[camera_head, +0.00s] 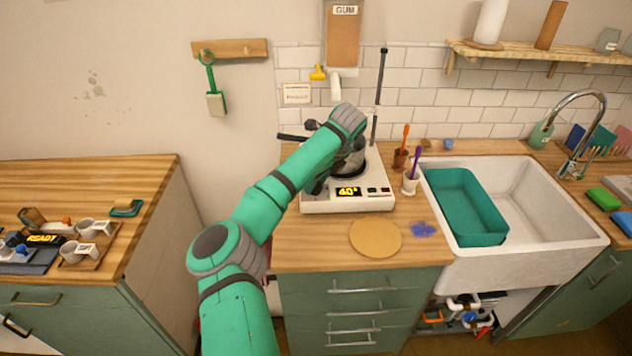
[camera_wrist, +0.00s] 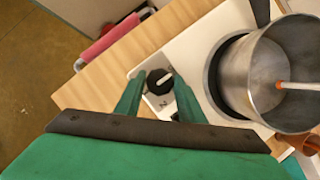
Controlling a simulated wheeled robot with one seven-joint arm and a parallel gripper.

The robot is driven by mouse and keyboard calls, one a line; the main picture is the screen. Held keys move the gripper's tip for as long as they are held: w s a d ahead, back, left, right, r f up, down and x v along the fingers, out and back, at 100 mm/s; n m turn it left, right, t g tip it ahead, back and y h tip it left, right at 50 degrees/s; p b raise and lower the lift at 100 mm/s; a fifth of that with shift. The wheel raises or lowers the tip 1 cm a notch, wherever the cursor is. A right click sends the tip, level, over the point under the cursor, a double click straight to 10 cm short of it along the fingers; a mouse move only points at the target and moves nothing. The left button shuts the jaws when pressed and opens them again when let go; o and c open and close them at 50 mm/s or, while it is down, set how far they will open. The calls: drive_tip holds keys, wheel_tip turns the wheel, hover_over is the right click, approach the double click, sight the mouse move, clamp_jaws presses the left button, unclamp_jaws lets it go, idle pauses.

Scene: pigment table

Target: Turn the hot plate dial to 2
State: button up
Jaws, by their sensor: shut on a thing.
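The pointer aims right and slightly up in that view. A printed 2 shows just below the dial; other marks are too small to read. My gripper (camera_wrist: 158,84) has its two green fingers on either side of the dial, shut on it. In the head view my arm hides the dial and fingertips.
A steel pot (camera_wrist: 245,85) stands on the black heating ring, close to the right finger in the wrist view. A tall black rod (camera_head: 379,85) rises behind the hot plate. Brush cups (camera_head: 410,184) stand to its right. A round cork mat (camera_head: 375,238) lies in front.

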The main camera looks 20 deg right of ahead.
drive_tip(key=m+h, duration=0.1)
drive_tip(key=m, duration=0.1)
drive_tip(key=shift+s+m, duration=0.15)
drive_tip(key=shift+m, duration=0.25)
drive_tip(key=m+h, duration=0.1)
drive_tip(key=m, duration=0.1)
drive_tip(key=shift+a+m+t, duration=0.1)
drive_tip(key=shift+m+t, duration=0.2)
drive_tip(key=shift+m, duration=0.1)
drive_tip(key=m, duration=0.2)
drive_tip(key=m+h, duration=0.1)
drive_tip(key=m, duration=0.1)
drive_tip(key=m+h, duration=0.1)
drive_tip(key=m, duration=0.1)
drive_tip(key=shift+a, duration=0.25)
drive_tip(key=m, duration=0.2)
drive_tip(key=m+g+h, duration=0.1)
drive_tip(key=m, duration=0.1)
drive_tip(key=m+g+h, duration=0.1)
drive_tip(key=m, duration=0.1)
drive_tip(key=shift+w+a, duration=0.1)
drive_tip(key=shift+w, duration=0.15)
drive_tip(key=m+g, duration=0.1)
drive_tip(key=m, duration=0.2)
drive_tip(key=m+g, duration=0.1)
drive_tip(key=m, duration=0.2)
drive_tip(key=shift+w+h, duration=0.15)
drive_tip(key=shift+h, duration=0.15)
